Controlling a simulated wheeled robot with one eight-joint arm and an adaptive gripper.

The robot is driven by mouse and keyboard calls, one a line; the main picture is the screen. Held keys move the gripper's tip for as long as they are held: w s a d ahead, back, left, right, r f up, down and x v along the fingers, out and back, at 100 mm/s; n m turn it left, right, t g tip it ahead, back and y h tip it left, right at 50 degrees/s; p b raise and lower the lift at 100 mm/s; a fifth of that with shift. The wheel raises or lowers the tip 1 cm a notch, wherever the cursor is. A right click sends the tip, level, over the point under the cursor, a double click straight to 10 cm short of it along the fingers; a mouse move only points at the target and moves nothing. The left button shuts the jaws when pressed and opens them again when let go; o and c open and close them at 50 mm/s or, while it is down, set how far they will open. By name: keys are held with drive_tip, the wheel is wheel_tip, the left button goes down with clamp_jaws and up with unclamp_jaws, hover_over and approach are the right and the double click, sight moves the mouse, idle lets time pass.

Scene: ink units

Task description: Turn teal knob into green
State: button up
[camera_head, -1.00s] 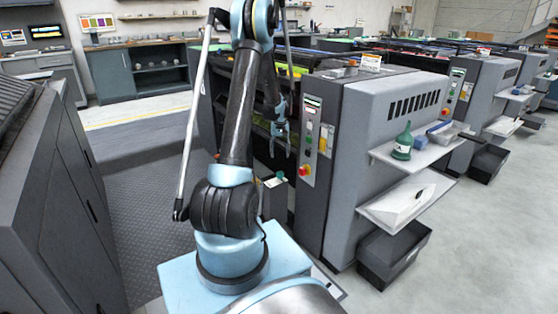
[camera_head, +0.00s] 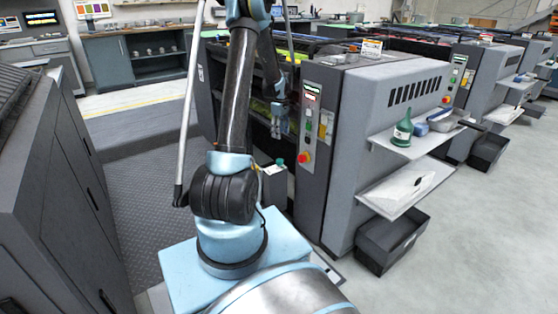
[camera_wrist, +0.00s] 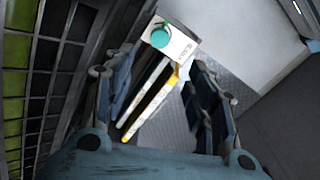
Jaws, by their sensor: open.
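The teal knob (camera_wrist: 161,36) is round and sits on a small white panel (camera_wrist: 180,46) with a dark label. In the wrist view it lies ahead of my gripper (camera_wrist: 155,85), between and beyond the fingertips. The fingers are spread apart with nothing between them. In the head view the teal knob (camera_head: 280,162) stands on its panel low beside the press. My gripper (camera_head: 279,128) hangs above it, apart from it.
The grey press cabinet (camera_head: 360,130) stands right of my arm, with a panel of buttons and a red knob (camera_head: 304,158). Its shelves hold a green bottle (camera_head: 403,130). A dark cabinet (camera_head: 50,200) stands at left. The textured floor (camera_head: 150,195) between is clear.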

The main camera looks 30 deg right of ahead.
sight(280, 160)
wheel_tip(280, 160, down, 16)
drive_tip(key=shift+r, duration=0.1)
idle(0.5)
drive_tip(key=c, duration=1.1)
